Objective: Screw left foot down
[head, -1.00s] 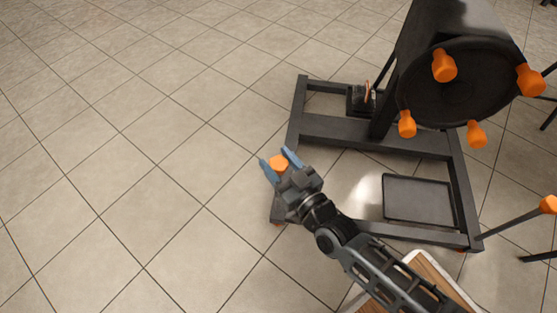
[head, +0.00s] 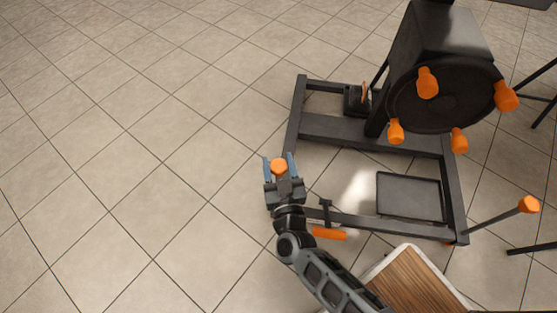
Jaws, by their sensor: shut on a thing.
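The left foot shows as an orange knob (head: 278,166) at the near left corner of the dark frame (head: 297,120). My gripper (head: 279,161) is shut on this orange knob, with one blue-tipped finger on each side of it. The gripper's dark body covers the frame corner below the knob, so the foot's lower end and its contact with the floor are hidden.
A large dark wheel (head: 440,90) with several orange knobs stands on the frame. An orange handle (head: 328,233) lies close to the right of my arm. A black tray (head: 408,197) sits inside the frame. A wooden-topped surface (head: 415,283) is near. Tiled floor at left is clear.

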